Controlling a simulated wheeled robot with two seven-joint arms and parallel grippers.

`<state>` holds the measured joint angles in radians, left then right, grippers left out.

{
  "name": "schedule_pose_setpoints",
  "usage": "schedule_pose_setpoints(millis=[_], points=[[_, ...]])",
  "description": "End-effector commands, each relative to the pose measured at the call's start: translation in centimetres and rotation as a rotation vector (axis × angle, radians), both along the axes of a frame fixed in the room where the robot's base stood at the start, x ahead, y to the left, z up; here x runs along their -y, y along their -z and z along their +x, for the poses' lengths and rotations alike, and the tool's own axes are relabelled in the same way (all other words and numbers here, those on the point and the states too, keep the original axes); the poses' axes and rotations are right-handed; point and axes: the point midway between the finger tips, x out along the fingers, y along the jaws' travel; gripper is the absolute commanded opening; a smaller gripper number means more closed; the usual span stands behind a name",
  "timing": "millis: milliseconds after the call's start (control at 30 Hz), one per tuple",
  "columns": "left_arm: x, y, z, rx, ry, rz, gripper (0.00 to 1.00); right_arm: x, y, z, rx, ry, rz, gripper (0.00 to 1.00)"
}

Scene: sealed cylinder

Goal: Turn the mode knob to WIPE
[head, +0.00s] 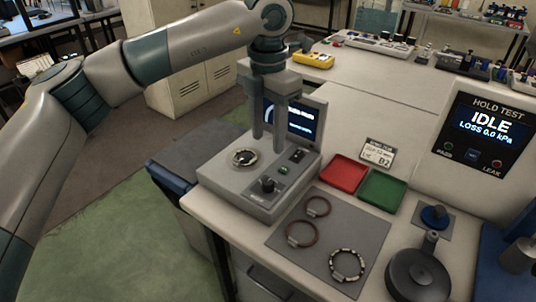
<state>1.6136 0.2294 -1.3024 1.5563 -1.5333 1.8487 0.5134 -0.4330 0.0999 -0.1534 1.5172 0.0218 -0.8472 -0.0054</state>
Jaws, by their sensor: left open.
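A grey instrument (236,185) with a small lit screen (303,122) stands at the left end of the light bench. A dark knob (267,185) sits on its front panel; its mode lettering and pointer are too small to read. My left gripper (268,145) points down over the instrument, behind the knob in the picture and apart from it. Its two fingers are spread with nothing between them, and they cover part of the screen. A round dark part with a pale rim (245,157) sits on the instrument's top, left of the knob. My right gripper does not show.
A grey mat (327,229) with several rings lies in front of the instrument. Red (344,173) and green (382,190) trays lie to its right. A HOLD TEST panel (486,133) reads IDLE. A dark round device (420,275) stands at the front right.

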Motion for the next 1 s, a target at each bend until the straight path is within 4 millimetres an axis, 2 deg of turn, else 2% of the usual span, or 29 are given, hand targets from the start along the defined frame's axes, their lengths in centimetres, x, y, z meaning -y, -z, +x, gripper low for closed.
schedule_pose_setpoints(millis=[100,300,500,1000], points=[[0.0,-2.1,0.0,0.002,-0.001,-0.001,0.42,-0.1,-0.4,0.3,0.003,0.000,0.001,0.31],[0.0,-4.1,0.0,0.000,0.000,0.000,0.42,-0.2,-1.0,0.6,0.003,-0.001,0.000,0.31],[0.0,-4.7,0.0,0.000,0.001,0.000,0.42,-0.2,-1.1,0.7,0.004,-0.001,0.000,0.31],[0.0,-4.7,0.0,-0.001,0.000,-0.001,0.42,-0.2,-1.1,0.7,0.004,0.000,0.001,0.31]])
